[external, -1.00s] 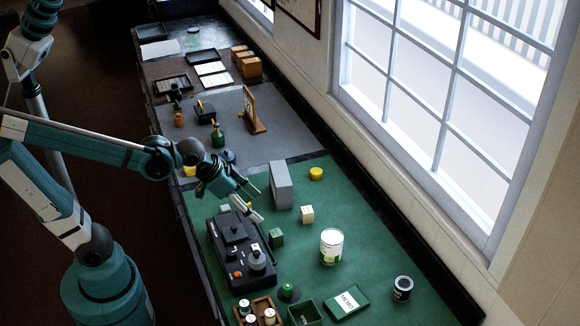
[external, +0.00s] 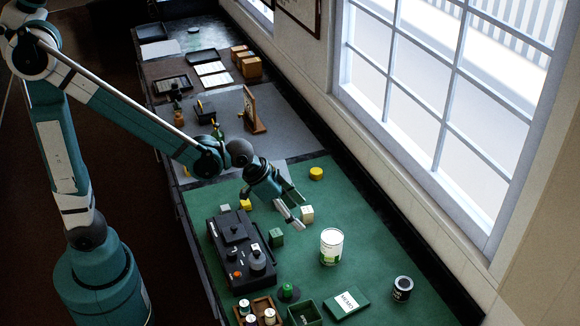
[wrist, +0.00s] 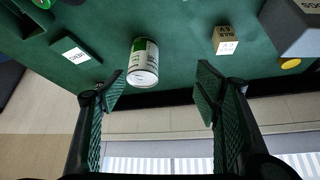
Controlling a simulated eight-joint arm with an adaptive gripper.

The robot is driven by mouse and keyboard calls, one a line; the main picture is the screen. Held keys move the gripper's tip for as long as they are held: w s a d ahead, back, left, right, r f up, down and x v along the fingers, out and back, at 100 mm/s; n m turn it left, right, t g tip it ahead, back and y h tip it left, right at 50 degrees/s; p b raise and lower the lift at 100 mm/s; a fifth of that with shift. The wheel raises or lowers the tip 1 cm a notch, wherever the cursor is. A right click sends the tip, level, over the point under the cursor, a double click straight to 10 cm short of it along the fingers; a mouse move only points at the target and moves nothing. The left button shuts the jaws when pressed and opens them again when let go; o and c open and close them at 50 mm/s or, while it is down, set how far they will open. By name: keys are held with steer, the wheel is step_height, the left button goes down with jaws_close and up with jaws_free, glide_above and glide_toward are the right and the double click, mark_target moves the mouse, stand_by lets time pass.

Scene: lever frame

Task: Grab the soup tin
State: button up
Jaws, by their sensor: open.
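The soup tin (external: 331,246) is a white can with a green band and a metal top, upright on the green mat (external: 370,268). In the wrist view the tin (wrist: 144,62) is left of centre, beyond the fingertips and nearer the left finger. My gripper (external: 294,216) is open and empty, up and to the left of the tin in the external view, close by the pale cube (external: 307,213). In the wrist view both fingers of my gripper (wrist: 163,88) are spread wide with nothing between them.
A black device (external: 240,250) and a green cube (external: 277,237) are left of the tin. A MEMO box (external: 347,302) and a dark cup (external: 402,288) are in front and to the right. A yellow cylinder (external: 316,173) is further back.

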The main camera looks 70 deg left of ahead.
mark_target(327, 236)
steer(key=shift+m+h, duration=0.3)
steer(key=shift+m, duration=0.2)
steer(key=w+d+f+p, duration=0.2)
steer(key=w+d, duration=0.1)
steer(key=w+d+f+p, duration=0.1)
steer(key=w+p, duration=0.1)
steer(key=shift+w+d+f, duration=0.2)
steer(key=shift+d, duration=0.1)
steer(key=shift+w+d+f, duration=0.3)
steer(key=shift+d+f, duration=0.05)
steer(key=shift+f, duration=0.05)
steer(key=shift+w+d+f, duration=0.1)
steer(key=shift+f, duration=0.05)
steer(key=shift+x, duration=1.3)
steer(key=shift+p+x, duration=0.35)
steer(key=shift+x, duration=2.2)
steer(key=shift+d+f, duration=0.1)
